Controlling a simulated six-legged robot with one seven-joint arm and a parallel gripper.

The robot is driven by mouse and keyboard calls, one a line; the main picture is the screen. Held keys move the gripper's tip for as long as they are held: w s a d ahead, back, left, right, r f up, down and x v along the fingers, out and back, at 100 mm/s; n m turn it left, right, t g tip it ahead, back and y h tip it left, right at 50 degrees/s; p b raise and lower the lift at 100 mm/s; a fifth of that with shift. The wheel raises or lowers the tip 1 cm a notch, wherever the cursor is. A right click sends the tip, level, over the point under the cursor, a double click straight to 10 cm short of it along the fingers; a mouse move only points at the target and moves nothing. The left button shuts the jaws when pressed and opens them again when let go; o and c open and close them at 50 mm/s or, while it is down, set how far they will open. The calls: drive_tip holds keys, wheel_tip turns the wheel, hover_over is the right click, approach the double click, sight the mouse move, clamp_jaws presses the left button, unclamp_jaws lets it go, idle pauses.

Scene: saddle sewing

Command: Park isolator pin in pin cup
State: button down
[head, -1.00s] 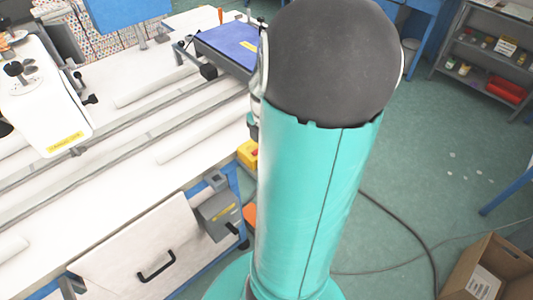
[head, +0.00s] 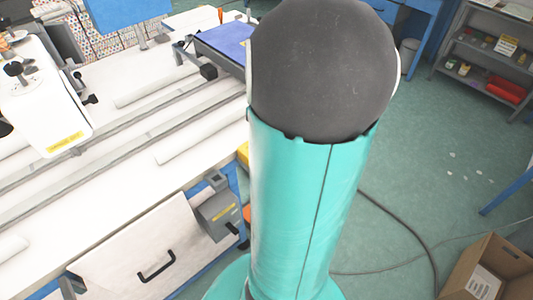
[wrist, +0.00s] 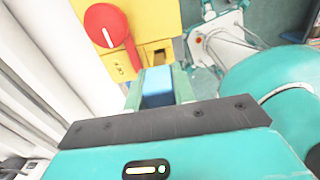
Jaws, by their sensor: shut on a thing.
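In the wrist view my gripper (wrist: 158,80) is shut on a blue block (wrist: 157,90), which appears to be the isolator pin. The pin's far end is not clear. Just beyond the fingertips is a yellow box (wrist: 155,15) with a red round knob (wrist: 105,26) and a dark slot in its lower part. I cannot tell whether the pin touches the box. In the head view my arm hides the gripper and most of the yellow box (head: 243,153). I cannot identify the pin cup for certain in either view.
A cable lies on the green floor at the right, near a cardboard box (head: 490,270).

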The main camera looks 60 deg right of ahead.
drive_tip(key=shift+r, duration=0.1)
drive_tip(key=shift+r, duration=1.9)
